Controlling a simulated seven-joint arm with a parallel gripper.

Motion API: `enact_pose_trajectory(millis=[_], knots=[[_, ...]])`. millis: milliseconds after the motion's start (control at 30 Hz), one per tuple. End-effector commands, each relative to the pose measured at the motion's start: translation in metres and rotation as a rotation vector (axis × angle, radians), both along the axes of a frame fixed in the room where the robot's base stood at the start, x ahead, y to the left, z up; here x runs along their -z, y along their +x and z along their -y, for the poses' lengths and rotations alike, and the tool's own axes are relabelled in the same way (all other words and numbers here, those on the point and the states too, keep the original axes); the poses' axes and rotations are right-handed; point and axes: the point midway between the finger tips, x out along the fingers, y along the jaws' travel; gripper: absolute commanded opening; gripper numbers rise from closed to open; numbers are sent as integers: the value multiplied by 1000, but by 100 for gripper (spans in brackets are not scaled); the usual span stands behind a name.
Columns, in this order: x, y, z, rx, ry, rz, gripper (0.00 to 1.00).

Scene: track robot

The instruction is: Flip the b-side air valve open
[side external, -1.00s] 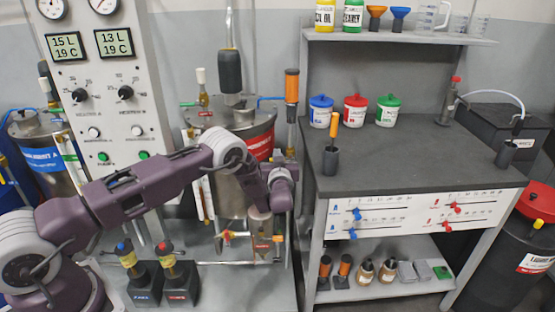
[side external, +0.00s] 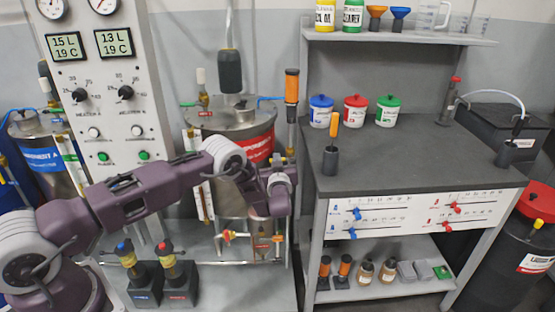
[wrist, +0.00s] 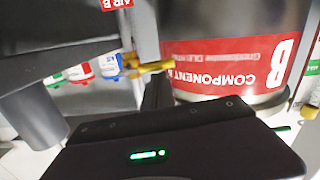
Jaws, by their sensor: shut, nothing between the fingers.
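A yellow valve lever (wrist: 152,68) shows in the wrist view, near a red AIR B label (wrist: 117,3) at the top edge and to the left of the drum. In the side view a small yellow-orange piece (side external: 290,154), right of the drum, looks like the same lever. My gripper (side external: 284,172) is just below it there.
The Component B drum (wrist: 235,65) stands close beside my gripper. A grey workbench (side external: 420,155) with jars is to the right. An orange-gripped upright tool (side external: 291,88) rises just above. A red-handled valve (side external: 228,236) is lower left. Two small pumps (side external: 178,272) stand in front.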

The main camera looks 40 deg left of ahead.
Motion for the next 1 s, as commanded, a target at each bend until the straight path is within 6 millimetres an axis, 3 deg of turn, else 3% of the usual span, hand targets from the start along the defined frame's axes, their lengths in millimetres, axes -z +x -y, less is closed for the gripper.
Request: enact_pose_trajectory(millis=[367,1000], knots=[[12,-2,-2,1,-141,138,0],[44,2,2,0,-573,571,0]])
